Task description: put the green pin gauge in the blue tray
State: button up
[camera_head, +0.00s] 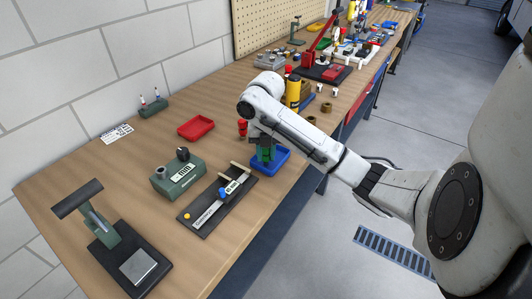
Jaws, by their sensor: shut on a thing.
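The blue tray (283,161) stands near the bench's front edge, partly hidden behind my gripper and what it holds. My gripper (262,144) points down at the tray from the end of my white arm. It is shut on the green pin gauge (266,154), which shows as a small upright green shape over the tray. I cannot tell whether the gauge touches the tray floor or hangs just above it. The fingertips are small and partly hidden.
A black fixture with a white scale (206,217) lies just left of the tray, with a green-grey instrument (178,180) behind it. A red tray (195,127) stands farther back. A red item (242,127) and a yellow cylinder (293,92) stand near my arm.

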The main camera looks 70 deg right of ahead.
jog(key=shift+f, duration=0.1)
jog(key=o, duration=0.7)
jog(key=shift+c, duration=0.2)
notch_tip(320, 180, up, 12)
jog(key=shift+r+p, duration=0.15)
jog(key=shift+p, duration=0.95)
